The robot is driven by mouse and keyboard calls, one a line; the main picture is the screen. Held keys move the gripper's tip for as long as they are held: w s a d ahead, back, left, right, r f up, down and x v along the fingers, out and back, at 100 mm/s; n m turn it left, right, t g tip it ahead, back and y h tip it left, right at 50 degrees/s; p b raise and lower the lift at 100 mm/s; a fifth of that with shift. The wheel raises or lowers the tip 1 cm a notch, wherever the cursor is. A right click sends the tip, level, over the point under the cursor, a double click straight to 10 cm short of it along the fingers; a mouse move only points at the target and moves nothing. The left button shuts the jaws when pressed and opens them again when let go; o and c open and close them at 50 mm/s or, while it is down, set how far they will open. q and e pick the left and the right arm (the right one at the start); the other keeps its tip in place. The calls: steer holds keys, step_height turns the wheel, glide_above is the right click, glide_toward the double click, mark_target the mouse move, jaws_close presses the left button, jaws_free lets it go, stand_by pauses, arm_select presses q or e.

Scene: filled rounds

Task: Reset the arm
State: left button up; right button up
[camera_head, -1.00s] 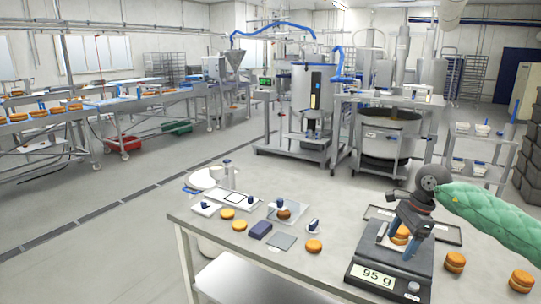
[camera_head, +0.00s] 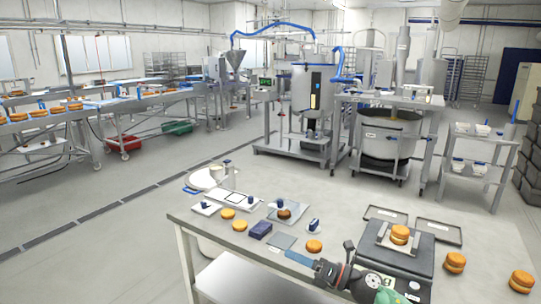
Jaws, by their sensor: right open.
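My right gripper (camera_head: 302,260) is at the front edge of the table, in front of the scale, its fingers pointing left. It is open, with nothing seen between its fingers. My right arm comes in from the bottom, its green sleeve (camera_head: 388,297) just showing. A filled round (camera_head: 400,232) sits on the small plate on top of the scale (camera_head: 412,262), apart from the gripper. My left gripper is not in view.
The table (camera_head: 350,212) holds two stacked rounds (camera_head: 455,262) (camera_head: 522,281) at right, single rounds (camera_head: 227,213) (camera_head: 314,246) at left, a dark blue block (camera_head: 260,230) and a grey plate (camera_head: 282,241). Dark trays (camera_head: 438,231) lie behind the scale.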

steer(key=s+d+f+m+t+h, duration=0.25)
steer(key=f+m+h, duration=0.35)
steer(key=f+m, duration=0.3)
steer(key=s+d+f+m+t+h, duration=0.1)
steer(key=s+d+f+m+h, duration=0.25)
steer(key=f+m+h, duration=0.6)
steer(key=s+d+f+m+t+h, duration=0.3)
steer(key=f+m, duration=0.4)
steer(key=m, duration=0.6)
steer(key=s+f+m+g, duration=0.3)
steer(key=s+f+g, duration=0.3)
steer(key=s, duration=0.8)
steer(key=s+f+m+g, duration=0.4)
steer(key=s+f+g, duration=0.3)
steer(key=s+f, duration=0.3)
steer(key=s+y, duration=0.1)
steer(key=s, duration=0.3)
steer(key=shift+s+a, duration=0.15)
